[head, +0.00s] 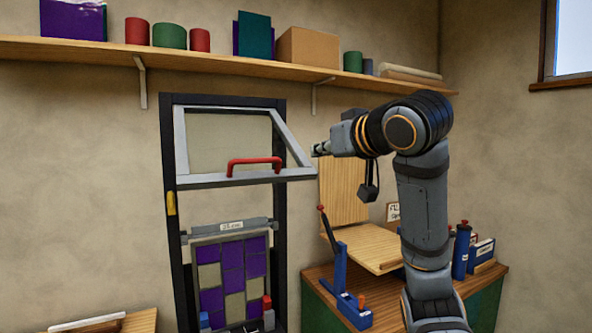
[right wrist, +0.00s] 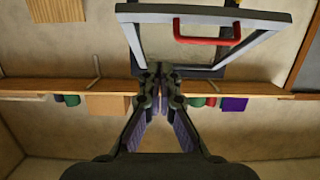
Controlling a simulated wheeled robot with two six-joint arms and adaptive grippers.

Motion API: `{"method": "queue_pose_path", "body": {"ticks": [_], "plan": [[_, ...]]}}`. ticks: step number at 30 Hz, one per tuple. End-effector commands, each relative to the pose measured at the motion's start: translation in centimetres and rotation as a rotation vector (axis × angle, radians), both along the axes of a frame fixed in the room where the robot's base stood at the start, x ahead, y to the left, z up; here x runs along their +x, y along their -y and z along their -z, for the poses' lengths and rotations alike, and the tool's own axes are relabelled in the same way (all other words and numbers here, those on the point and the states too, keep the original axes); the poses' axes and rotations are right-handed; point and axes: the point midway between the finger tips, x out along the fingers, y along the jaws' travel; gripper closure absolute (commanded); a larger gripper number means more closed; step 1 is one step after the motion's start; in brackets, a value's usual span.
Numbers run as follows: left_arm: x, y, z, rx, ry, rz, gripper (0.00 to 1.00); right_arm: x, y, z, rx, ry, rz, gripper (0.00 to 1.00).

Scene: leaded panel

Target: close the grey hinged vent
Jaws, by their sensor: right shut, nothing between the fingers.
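The grey hinged vent (head: 300,150) is the upper part of a tall dark frame (head: 168,140). It stands open, its lower edge swung out from the frame, and a red handle (head: 254,162) is on that lower bar. My right gripper (head: 318,149) is shut and empty, just right of the vent's right side in the head view. My left gripper is not in view.
A purple and cream leaded panel (head: 230,275) sits in the lower frame. A long wall shelf (head: 220,62) with boxes and tins runs above. A workbench (head: 310,275) with a blue lever tool (head: 340,270) and a wooden stand (head: 372,246) is at the right.

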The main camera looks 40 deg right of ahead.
Motion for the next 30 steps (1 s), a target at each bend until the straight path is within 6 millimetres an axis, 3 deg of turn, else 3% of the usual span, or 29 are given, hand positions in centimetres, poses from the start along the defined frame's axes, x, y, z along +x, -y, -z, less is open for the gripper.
{"method": "queue_pose_path", "body": {"ticks": [5,13,15,21,30], "plan": [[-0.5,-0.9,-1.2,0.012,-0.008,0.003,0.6,3.0,0.7,0.5,0.003,-0.007,-0.001,1.0],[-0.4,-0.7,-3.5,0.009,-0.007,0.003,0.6,8.7,2.0,1.5,0.004,-0.006,-0.002,1.0],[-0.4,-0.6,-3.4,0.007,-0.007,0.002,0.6,9.6,2.4,2.7,0.0,-0.007,0.002,1.0],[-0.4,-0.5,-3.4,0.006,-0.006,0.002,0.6,10.9,2.7,4.9,0.0,-0.004,0.001,1.0],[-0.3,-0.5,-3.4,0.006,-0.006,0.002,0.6,11.2,2.7,5.4,0.001,-0.001,-0.001,1.0]]}}
